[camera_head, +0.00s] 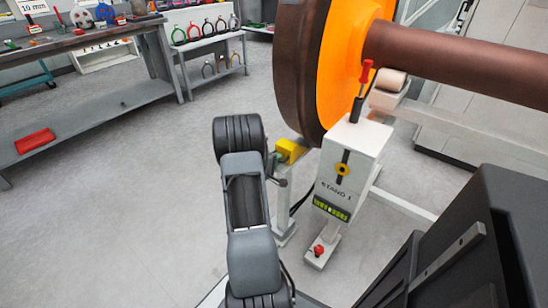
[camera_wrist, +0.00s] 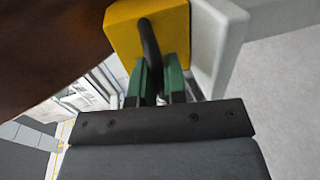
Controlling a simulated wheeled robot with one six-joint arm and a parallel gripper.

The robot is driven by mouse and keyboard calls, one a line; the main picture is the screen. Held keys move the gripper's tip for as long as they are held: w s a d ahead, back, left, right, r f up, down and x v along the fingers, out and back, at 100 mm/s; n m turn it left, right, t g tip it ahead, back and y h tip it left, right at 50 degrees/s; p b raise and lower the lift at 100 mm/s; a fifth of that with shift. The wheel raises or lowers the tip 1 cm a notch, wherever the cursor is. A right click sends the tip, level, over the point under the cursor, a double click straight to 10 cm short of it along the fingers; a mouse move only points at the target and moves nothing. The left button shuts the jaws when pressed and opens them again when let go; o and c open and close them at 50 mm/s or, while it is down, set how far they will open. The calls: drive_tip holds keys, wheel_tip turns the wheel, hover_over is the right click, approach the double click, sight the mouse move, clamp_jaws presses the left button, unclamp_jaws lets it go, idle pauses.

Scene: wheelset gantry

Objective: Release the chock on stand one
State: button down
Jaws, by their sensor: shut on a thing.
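Stand one (camera_head: 352,150) is a white box labelled "STAND 1", with a red-handled lever (camera_head: 362,88) standing upright on top and a yellow round knob on its face. The yellow chock (camera_head: 291,150) sits on a pale post left of the stand, close by the bottom of the wheel (camera_head: 300,65); I cannot tell if they touch. In the wrist view the chock (camera_wrist: 120,25) carries a dark bar-like handle (camera_wrist: 149,45). My gripper (camera_wrist: 158,75) has its green fingers shut on this handle. In the head view my gripper (camera_head: 275,162) is small and partly hidden by my arm.
The orange-faced wheel and brown axle (camera_head: 460,60) hang over the stand. A red button (camera_head: 319,250) is on the stand's foot. A workbench (camera_head: 80,40) and a rack of coloured rings (camera_head: 205,40) stand at back left.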

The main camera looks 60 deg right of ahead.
drive_tip(key=c, duration=1.6)
unclamp_jaws()
drive_tip(key=shift+w+a+f, duration=0.1)
drive_tip(key=shift+a+f, duration=0.05)
drive_tip(key=shift+a, duration=0.05)
drive_tip(key=shift+o, duration=0.7)
drive_tip(key=shift+a, duration=0.15)
drive_tip(key=shift+o, duration=1.4)
drive_tip(key=p+v, duration=0.3)
drive_tip(key=v, duration=1)
drive_tip(key=shift+a, duration=0.25)
